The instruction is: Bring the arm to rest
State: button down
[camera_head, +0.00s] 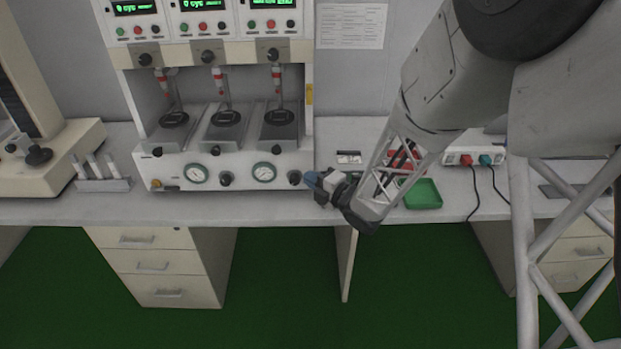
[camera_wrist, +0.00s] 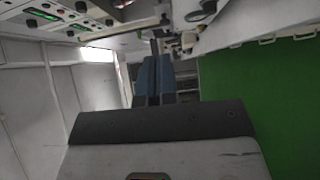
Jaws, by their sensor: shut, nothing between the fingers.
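My arm comes in from the upper right in the head view and reaches down to the front edge of the bench. My gripper (camera_head: 312,181) is just right of the test machine's lower right corner, near the bench edge. In the wrist view my gripper (camera_wrist: 154,62) shows its two blue-grey fingers side by side, closed together with nothing between them. The wrist view looks tilted along the bench front. I cannot tell whether the gripper touches the machine.
A three-station test machine (camera_head: 222,165) with knobs and gauges stands close left of the gripper. A green tray (camera_head: 423,194) and a box with red and teal plugs (camera_head: 474,156) lie to the right. Drawers (camera_head: 153,266) stand below the bench (camera_head: 250,208); green floor (camera_head: 285,290) lies open in front.

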jog(key=s+d+r+m+g+h, duration=0.1)
jog(key=s+d+r+m+h, duration=0.2)
jog(key=d+r+m+h, duration=0.35)
jog(key=s+d+r+m+h, duration=0.4)
jog(key=d+r+m+h, duration=0.15)
jog(key=d+m, duration=0.2)
jog(key=s+d+r+m+g, duration=0.1)
jog(key=s+m+g, duration=0.3)
jog(key=s, duration=0.9)
jog(key=s+d+r+m+g+h, duration=0.1)
jog(key=s+r+m+g, duration=0.3)
jog(key=s+m, duration=0.5)
jog(key=s, duration=0.4)
jog(key=shift+s+d+r+m, duration=0.25)
jog(key=shift+s+d+m, duration=0.05)
jog(key=shift+s, duration=0.1)
